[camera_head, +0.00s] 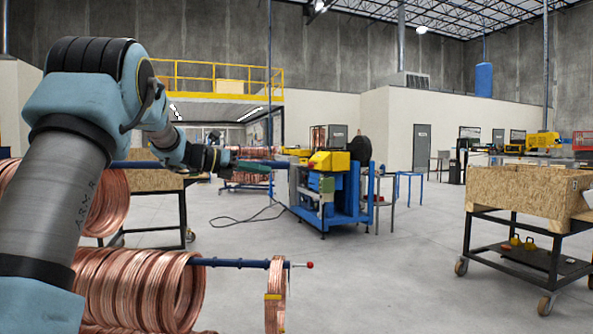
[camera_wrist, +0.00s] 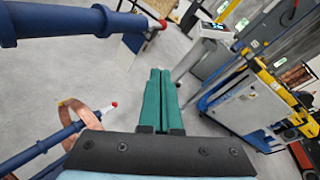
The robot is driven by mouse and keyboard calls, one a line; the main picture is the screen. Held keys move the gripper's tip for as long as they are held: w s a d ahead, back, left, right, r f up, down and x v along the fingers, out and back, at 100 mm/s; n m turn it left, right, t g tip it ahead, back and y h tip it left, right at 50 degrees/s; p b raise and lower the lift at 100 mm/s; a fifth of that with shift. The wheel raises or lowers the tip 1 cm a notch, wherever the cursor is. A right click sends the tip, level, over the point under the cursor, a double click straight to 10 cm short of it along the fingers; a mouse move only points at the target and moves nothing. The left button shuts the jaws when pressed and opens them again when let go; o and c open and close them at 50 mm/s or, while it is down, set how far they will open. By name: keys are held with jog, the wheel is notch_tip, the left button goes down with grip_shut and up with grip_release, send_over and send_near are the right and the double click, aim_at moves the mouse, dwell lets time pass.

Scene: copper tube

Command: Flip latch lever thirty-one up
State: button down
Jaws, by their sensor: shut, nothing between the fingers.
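No lever with a readable number thirty-one shows. Blue rods end in small red tips. The upper rod (camera_wrist: 70,22) crosses the top left of the wrist view, with its red tip (camera_wrist: 163,23) above and beyond my fingers. A lower rod (camera_head: 235,263) carries copper coils and ends in a red tip (camera_head: 309,265); a red tip also shows left of my fingers in the wrist view (camera_wrist: 114,104). My gripper (camera_wrist: 159,72) has green fingers pressed together and empty. In the head view my gripper (camera_head: 268,168) is beside the upper rod; contact cannot be told.
Copper coils (camera_head: 140,290) hang at the lower left, with a single thin coil (camera_head: 275,295) near the rod's end. A blue and yellow machine (camera_head: 325,190) stands beyond my gripper. A wooden crate cart (camera_head: 525,192) stands at the right. The middle floor is open.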

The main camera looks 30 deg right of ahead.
jog(key=p, duration=0.4)
send_near(304, 165)
jog(key=s+d+f, duration=0.2)
jog(key=d+f, duration=0.2)
jog(key=d, duration=0.1)
jog(key=shift+w+d+r+p, duration=0.25)
jog(key=shift+d+r+p, duration=0.15)
jog(key=shift+d, duration=0.2)
jog(key=shift+w+d+r+p, duration=0.25)
jog(key=shift+d+p, duration=0.25)
jog(key=shift+d, duration=0.15)
jog(key=shift+f+b, duration=0.2)
jog(key=shift+b, duration=0.4)
